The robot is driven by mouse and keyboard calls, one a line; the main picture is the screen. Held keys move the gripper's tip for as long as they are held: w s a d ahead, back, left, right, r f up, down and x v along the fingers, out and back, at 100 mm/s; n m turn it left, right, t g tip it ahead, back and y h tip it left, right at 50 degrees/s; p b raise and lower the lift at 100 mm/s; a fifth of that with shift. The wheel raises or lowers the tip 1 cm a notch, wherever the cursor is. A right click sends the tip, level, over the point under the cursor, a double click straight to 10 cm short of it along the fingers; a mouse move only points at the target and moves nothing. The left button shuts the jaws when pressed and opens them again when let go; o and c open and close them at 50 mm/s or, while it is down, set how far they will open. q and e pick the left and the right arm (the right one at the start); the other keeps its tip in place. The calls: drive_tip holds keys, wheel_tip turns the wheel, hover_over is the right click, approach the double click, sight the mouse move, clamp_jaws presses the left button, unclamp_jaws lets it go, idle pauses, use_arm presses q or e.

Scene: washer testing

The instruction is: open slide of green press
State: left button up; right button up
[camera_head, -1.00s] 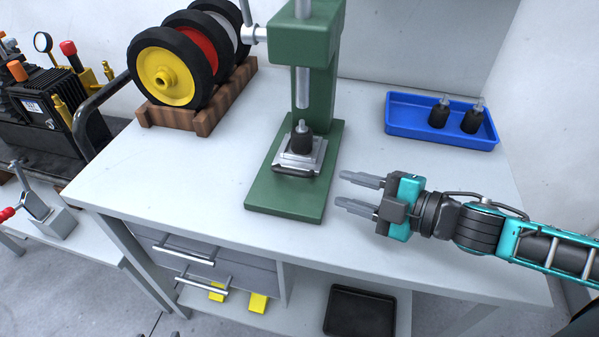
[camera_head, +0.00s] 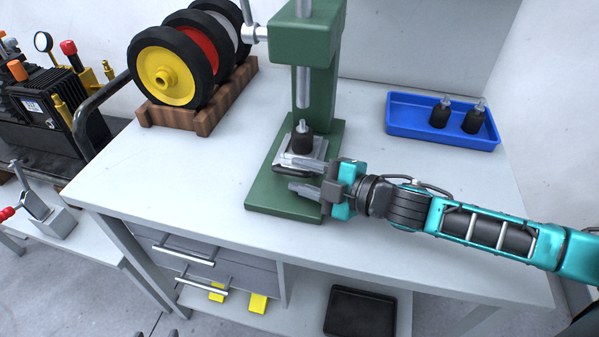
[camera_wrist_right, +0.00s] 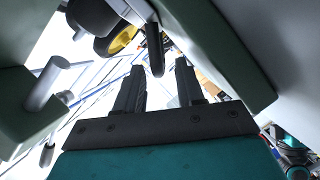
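The green press (camera_head: 320,95) stands on the table, its base (camera_head: 285,207) toward the front edge. On the base is a silver slide (camera_head: 287,155) with a dark handle at its front. A black cylindrical part with a metal tip (camera_head: 302,140) stands upright on the slide, below the ram. My right gripper (camera_head: 289,174) is at the front right of the slide, its fingers apart and pointing left. One finger overlaps the slide's front handle area; contact cannot be told. In the right wrist view the fingers (camera_wrist_right: 157,85) are apart, with a dark rounded bar between their tips. My left gripper is not in view.
A blue tray (camera_head: 400,133) with two black parts is at the back right. A wooden rack (camera_head: 205,122) with several wheels stands at the back left. Drawers (camera_head: 190,250) and a black tray (camera_head: 360,312) are below the tabletop.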

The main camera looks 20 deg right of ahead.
drive_tip(key=shift+w+a+f, duration=0.1)
drive_tip(key=shift+w+a, duration=0.25)
drive_tip(key=shift+w, duration=0.1)
clamp_jaws()
idle(0.5)
